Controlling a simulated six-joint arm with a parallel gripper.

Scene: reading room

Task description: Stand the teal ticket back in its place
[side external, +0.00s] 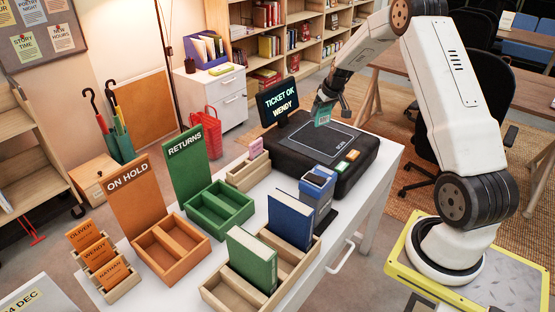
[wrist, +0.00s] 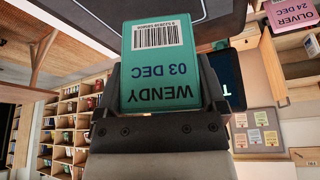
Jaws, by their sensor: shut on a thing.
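My gripper (side external: 326,103) is shut on the teal ticket (side external: 322,114) and holds it above the black scanner (side external: 300,150), apart from its plate. In the wrist view the teal ticket (wrist: 160,68) sits between the fingers, with a barcode and the upside-down words WENDY 03 DEC. The screen (side external: 286,102) reads TICKET OK WENDY. A small wooden rack (side external: 240,182) left of the scanner holds an upright pink ticket (side external: 256,148). In the wrist view the pink ticket (wrist: 291,12) reads OLIVER 24 DEC. The rack's slots are too small to make out.
Left of the rack stand the green RETURNS tray (side external: 218,212) and the orange ON HOLD tray (side external: 172,255). Orange name cards (side external: 95,253) stand at far left. A front wooden tray (side external: 232,295) holds a green book (side external: 252,260) and a blue book (side external: 290,220).

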